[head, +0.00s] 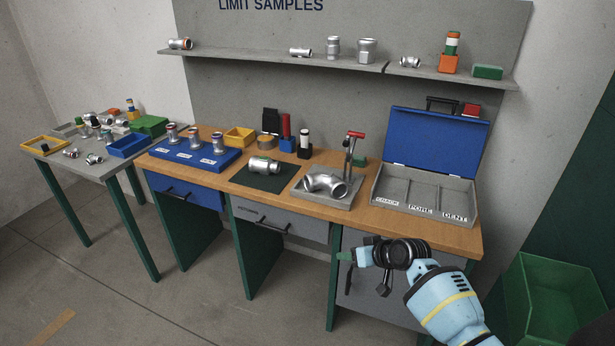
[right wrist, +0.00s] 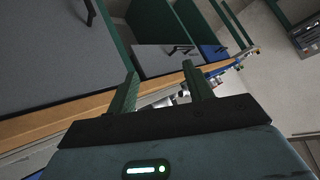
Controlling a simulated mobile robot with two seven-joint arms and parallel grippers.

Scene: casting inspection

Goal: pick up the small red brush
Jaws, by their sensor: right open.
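No thing shows clearly as a brush. A slim upright red item (head: 286,125) stands in a blue block at the back of the wooden bench, left of a black and white item; it may be the small red brush, but it is too small to tell. My right gripper (head: 349,269) is in front of the bench's drawers, below the top and well short of that item. In the right wrist view its two green fingers (right wrist: 160,82) stand apart with nothing between them. My left gripper is not in view.
The wooden bench (head: 375,222) holds a grey fixture with a bent pipe (head: 325,185) and red-handled clamp, a blue-lidded sorting box (head: 437,135), a dark mat with a casting, and a blue tray (head: 178,158). A green bin (head: 550,290) stands at right; a cluttered side table (head: 92,166) at left.

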